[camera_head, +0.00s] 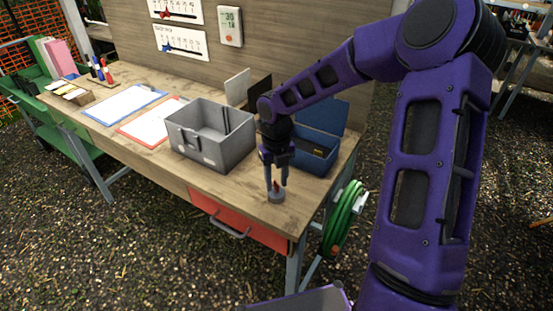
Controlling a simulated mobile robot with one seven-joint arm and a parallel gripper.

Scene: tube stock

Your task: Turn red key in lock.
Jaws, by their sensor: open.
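My gripper (276,188) points straight down over the right front part of the wooden workbench. Its fingers are open, one on each side of a small red key (276,185). The key stands upright in a small grey round lock (276,197) on the bench top near the front edge. The fingers partly hide the key. I cannot tell whether the fingertips touch it.
A grey open bin (211,152) stands left of my gripper and an open blue box (313,160) stands close behind it to the right. Clipboards (125,102) lie further left. A red drawer (238,221) is under the bench, and a green hose (343,215) hangs at its right end.

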